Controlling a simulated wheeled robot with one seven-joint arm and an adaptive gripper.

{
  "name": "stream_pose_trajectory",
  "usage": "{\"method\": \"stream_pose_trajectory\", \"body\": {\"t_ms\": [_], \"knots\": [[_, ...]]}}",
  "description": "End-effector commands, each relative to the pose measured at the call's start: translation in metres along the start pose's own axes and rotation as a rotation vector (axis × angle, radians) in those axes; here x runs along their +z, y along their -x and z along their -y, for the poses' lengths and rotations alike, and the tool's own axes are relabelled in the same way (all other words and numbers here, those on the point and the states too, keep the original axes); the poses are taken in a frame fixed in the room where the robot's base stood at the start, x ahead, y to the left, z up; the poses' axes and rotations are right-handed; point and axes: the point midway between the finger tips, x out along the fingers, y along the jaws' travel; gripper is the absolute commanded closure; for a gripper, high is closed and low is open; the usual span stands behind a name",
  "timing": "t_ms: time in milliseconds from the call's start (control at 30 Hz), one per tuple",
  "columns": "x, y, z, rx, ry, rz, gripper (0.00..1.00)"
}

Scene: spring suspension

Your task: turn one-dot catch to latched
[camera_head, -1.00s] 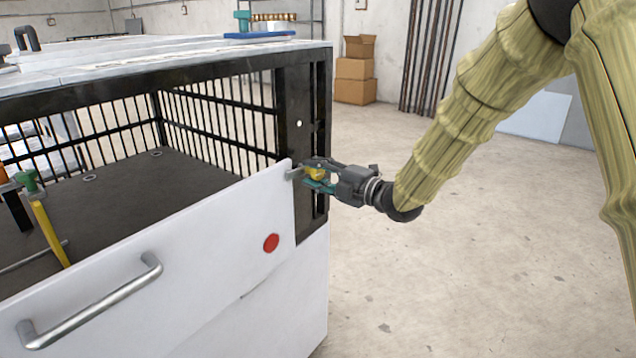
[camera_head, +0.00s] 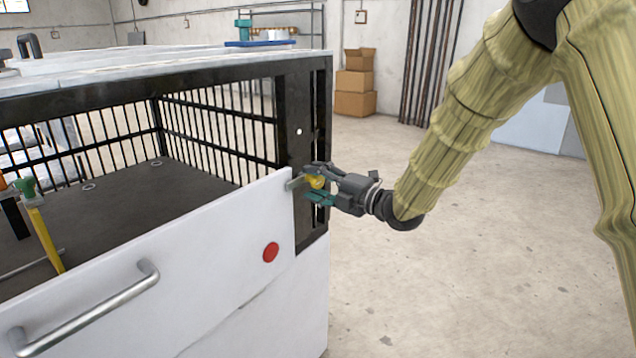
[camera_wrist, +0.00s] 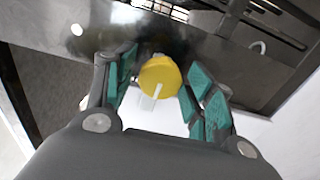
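The one-dot catch has a yellow round knob (camera_head: 317,182) on the dark front post, beside a single white dot (camera_head: 299,131). Its grey metal tab (camera_head: 296,183) points left, at the top right corner of the white front panel (camera_head: 215,235). My gripper (camera_head: 318,184) is at the knob with its teal-padded fingers spread above and below it. In the wrist view the yellow knob (camera_wrist: 160,76) with a pale bar lies between the open fingers (camera_wrist: 160,92), with gaps at both sides. How the tab meets the panel is partly unclear.
The panel carries a red dot (camera_head: 270,252) and a metal handle (camera_head: 90,312). A barred cage bay with a dark floor (camera_head: 130,205) lies behind it. Cardboard boxes (camera_head: 356,90) stand far back. The concrete floor (camera_head: 440,290) right of the cabinet is clear.

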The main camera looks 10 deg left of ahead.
Motion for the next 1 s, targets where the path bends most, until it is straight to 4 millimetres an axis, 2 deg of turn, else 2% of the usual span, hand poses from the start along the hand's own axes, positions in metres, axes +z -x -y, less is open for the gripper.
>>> {"method": "stream_pose_trajectory", "body": {"t_ms": [267,433,1000], "knots": [[0.001,0.001,-0.001,0.001,0.0,0.001,0.44],[0.002,0.012,-0.001,0.001,0.001,0.003,0.44],[0.001,0.105,-0.001,0.001,-0.001,0.003,0.44]]}}
